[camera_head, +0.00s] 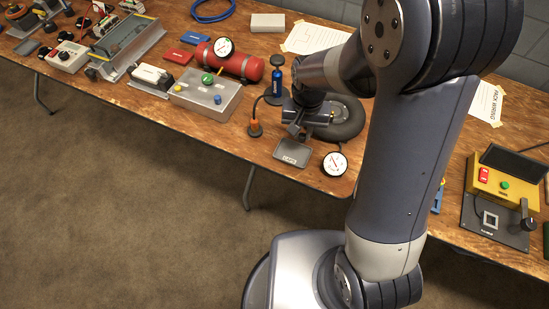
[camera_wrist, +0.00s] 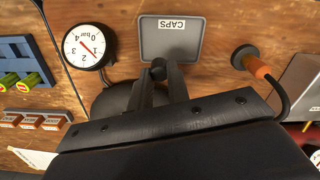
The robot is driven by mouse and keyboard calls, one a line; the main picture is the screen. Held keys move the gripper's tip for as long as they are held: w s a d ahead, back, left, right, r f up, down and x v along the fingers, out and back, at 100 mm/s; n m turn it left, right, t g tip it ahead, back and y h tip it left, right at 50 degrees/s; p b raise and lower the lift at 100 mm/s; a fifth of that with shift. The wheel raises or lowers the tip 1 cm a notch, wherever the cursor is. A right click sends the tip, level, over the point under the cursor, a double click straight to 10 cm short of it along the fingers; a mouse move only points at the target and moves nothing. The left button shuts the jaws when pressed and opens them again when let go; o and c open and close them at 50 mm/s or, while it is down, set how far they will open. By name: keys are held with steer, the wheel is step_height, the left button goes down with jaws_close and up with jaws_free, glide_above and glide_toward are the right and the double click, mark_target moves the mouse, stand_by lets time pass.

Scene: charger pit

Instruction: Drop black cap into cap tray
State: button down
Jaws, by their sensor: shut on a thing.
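The cap tray (camera_wrist: 185,53) is a shallow grey tray labelled CAPS, and its visible floor looks bare. In the head view the tray (camera_head: 292,153) lies near the front edge of the wooden bench. My gripper (camera_wrist: 159,72) is shut on the small black cap (camera_wrist: 158,66) at its fingertips, by the tray's near edge in the wrist view. The cap is dark and partly hidden by the fingers; its height over the tray is hard to tell. In the head view my gripper (camera_head: 295,128) is just behind the tray, and the cap cannot be made out.
A round pressure gauge (camera_head: 334,164) lies right of the tray, and a black tyre (camera_head: 346,120) is behind it. An orange-handled tool (camera_head: 255,129) with a cable stands to the left. A grey box (camera_head: 207,97) and red tank (camera_head: 240,66) are farther left.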

steer(key=shift+s+a+f, duration=0.1)
steer(key=shift+s+f, duration=0.15)
steer(key=shift+f, duration=0.35)
step_height(320, 180, down, 5)
steer(key=b, duration=0.4)
steer(key=shift+f+b, duration=0.15)
steer(key=shift+b, duration=0.2)
steer(key=c, duration=1.3)
jaws_free()
step_height(320, 180, up, 11)
steer(key=shift+f+p, duration=0.1)
steer(key=shift+p, duration=0.5)
